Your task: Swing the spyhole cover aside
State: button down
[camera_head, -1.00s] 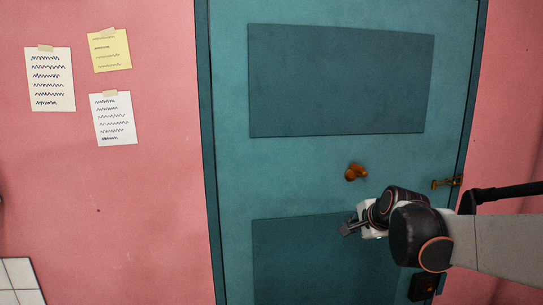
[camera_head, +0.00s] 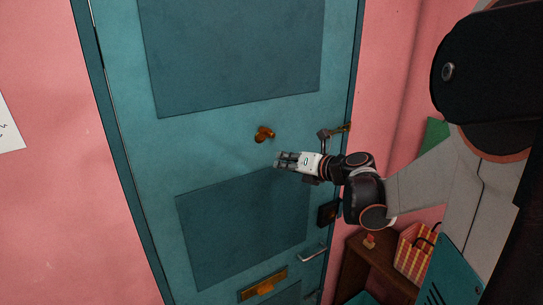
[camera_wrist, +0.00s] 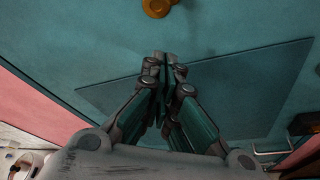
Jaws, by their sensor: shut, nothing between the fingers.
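The spyhole cover (camera_head: 264,134) is a small orange-brown brass piece on the teal door (camera_head: 130,150), between the upper and lower dark panels. It also shows at the top edge of the wrist view (camera_wrist: 157,7), partly cut off. My gripper (camera_head: 278,160) is just below and to the right of the cover in the head view, apart from it in the picture. In the wrist view my gripper's fingers (camera_wrist: 165,58) are together, empty, pointing at the door below the cover. The exact gap to the door cannot be told.
A brass latch (camera_head: 342,128) sits at the door's right edge. A dark lock box (camera_head: 327,213), a metal handle (camera_head: 312,255) and a brass letter slot (camera_head: 263,284) are lower. A wooden shelf (camera_head: 381,262) with a striped bag (camera_head: 415,252) stands right of the door.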

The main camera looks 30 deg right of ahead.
aim_at(268, 133)
jog(key=w, duration=0.2)
jog(key=w+r+p, duration=0.1)
jog(key=w, duration=0.1)
jog(key=w+p, duration=0.1)
jog(key=w, duration=0.2)
jog(key=shift+d+r, duration=0.15)
jog(key=shift+d, duration=0.15)
jog(key=shift+s, duration=0.1)
jog(key=shift+d+r+n+h, duration=0.15)
jog(key=shift+d+n+h, duration=0.15)
jog(key=shift+n, duration=0.2)
dwell(0.3)
jog(key=shift+d+r+n+h+b, duration=0.4)
jog(key=shift+n+h, duration=0.2)
jog(key=shift+n, duration=0.4)
jog(key=shift+d+r+n+h+b, duration=0.3)
jog(key=shift+d+n+h+b, duration=0.25)
jog(key=shift+n, duration=0.45)
